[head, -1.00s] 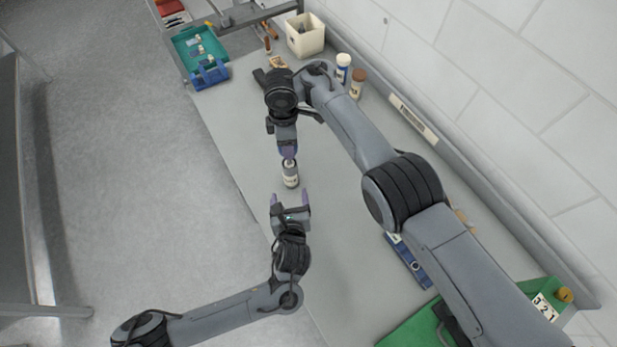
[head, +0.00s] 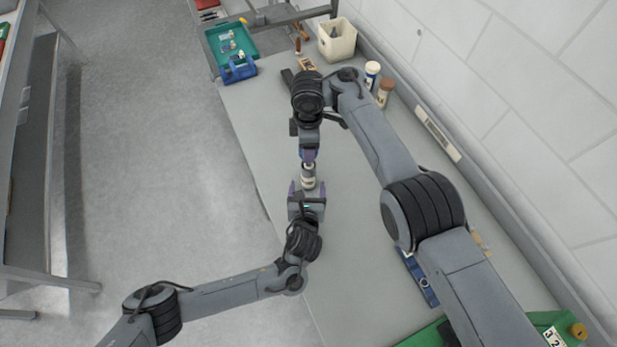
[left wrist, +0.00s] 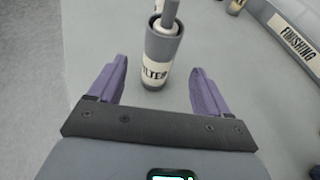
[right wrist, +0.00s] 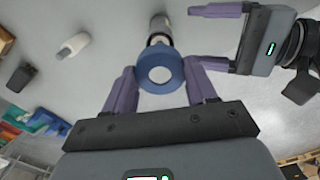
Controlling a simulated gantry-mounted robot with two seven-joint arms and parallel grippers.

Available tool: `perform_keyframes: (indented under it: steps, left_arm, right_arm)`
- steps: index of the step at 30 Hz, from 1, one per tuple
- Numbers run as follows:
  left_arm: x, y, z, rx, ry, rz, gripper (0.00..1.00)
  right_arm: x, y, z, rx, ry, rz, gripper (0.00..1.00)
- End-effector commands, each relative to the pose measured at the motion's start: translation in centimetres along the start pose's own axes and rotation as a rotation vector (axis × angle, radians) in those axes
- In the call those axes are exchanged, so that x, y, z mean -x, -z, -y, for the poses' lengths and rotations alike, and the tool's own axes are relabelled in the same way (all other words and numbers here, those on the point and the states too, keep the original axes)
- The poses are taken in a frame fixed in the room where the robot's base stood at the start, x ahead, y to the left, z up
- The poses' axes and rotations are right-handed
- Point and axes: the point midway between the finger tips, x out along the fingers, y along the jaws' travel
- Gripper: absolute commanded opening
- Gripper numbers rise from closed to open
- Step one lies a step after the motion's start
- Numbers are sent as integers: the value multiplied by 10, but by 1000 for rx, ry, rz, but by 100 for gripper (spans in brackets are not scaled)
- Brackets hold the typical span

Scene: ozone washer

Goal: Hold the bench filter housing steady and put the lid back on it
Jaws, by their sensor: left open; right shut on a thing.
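The filter housing (head: 308,180) is a grey cylinder with a pale label, upright on the bench; it also shows in the left wrist view (left wrist: 157,72), with a grey stem rising from its open top. My left gripper (head: 307,190) is open, its purple fingers (left wrist: 158,80) pointing at the housing, which stands just ahead of their tips. My right gripper (head: 308,158) is above the housing, shut on the round blue lid (right wrist: 160,74), which has a pale centre. In the right wrist view the housing (right wrist: 158,36) lies beyond the lid, partly hidden by it.
A teal tray (head: 231,42) and blue rack (head: 239,70) are at the far left. A green mat (head: 428,336) is near right.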

Motion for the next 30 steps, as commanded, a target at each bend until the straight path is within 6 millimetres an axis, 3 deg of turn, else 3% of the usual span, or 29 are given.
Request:
perform_keyframes:
  steps: [6, 12, 19, 30]
  left_arm:
    - [-38, -1, 0, -1, -3, 2, 78]
    - [-64, -1, 0, 0, -1, 1, 78]
    - [-78, -1, 0, 0, 0, 0, 78]
    - [-81, 0, 0, 1, 1, -1, 78]
  right_arm:
    - [0, 0, 0, 0, 0, 0, 23]
    - [0, 0, 0, 0, 0, 0, 23]
    - [0, 0, 0, 0, 0, 0, 23]
    - [0, 0, 0, 0, 0, 0, 23]
